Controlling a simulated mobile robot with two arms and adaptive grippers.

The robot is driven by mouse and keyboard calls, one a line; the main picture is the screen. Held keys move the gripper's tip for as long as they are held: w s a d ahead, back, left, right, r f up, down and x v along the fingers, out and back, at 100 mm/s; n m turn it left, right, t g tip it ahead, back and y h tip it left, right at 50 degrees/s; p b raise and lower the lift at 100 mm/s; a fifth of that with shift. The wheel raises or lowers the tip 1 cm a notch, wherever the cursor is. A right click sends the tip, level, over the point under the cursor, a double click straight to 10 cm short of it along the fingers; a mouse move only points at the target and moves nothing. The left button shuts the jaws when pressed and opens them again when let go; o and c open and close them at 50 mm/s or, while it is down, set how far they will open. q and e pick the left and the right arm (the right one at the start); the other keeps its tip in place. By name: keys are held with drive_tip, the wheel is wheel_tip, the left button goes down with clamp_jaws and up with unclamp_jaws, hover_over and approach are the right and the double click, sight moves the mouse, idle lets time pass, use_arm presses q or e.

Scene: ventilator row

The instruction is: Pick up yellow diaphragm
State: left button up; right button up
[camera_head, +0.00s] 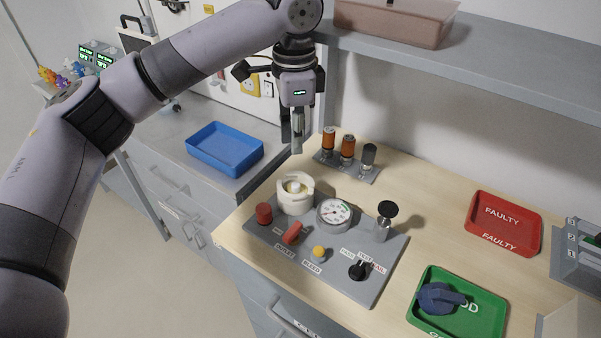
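My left gripper (297,145) points down above the back left part of the wooden bench, behind and above a white round housing (295,204). Its fingers show nearly edge-on, so I cannot tell whether they are open or shut, and no object shows in them. A small pale yellow piece (293,187) sits inside the open top of the white housing; I cannot tell for sure that it is the yellow diaphragm. The housing stands on a grey test panel (347,283). My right gripper is not in view.
The panel carries a gauge (334,212), a red lever (292,233), a yellow bleed knob (319,252) and black knobs. Several cylinders (347,148) stand behind. A blue tray (224,149), a red FAULTY tray (504,222) and a green tray (487,310) holding a dark blue part (438,298) lie around.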

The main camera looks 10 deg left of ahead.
use_arm(q)
hover_over(296, 185)
wheel_tip(296, 185, down, 6)
drive_tip(key=shift+d+r, duration=0.1)
wheel_tip(296, 185, down, 5)
drive_tip(key=shift+r+p, duration=0.1)
drive_tip(key=shift+p, duration=0.55)
drive_tip(key=shift+f, duration=0.5)
drive_tip(key=shift+w, duration=0.1)
clamp_jaws()
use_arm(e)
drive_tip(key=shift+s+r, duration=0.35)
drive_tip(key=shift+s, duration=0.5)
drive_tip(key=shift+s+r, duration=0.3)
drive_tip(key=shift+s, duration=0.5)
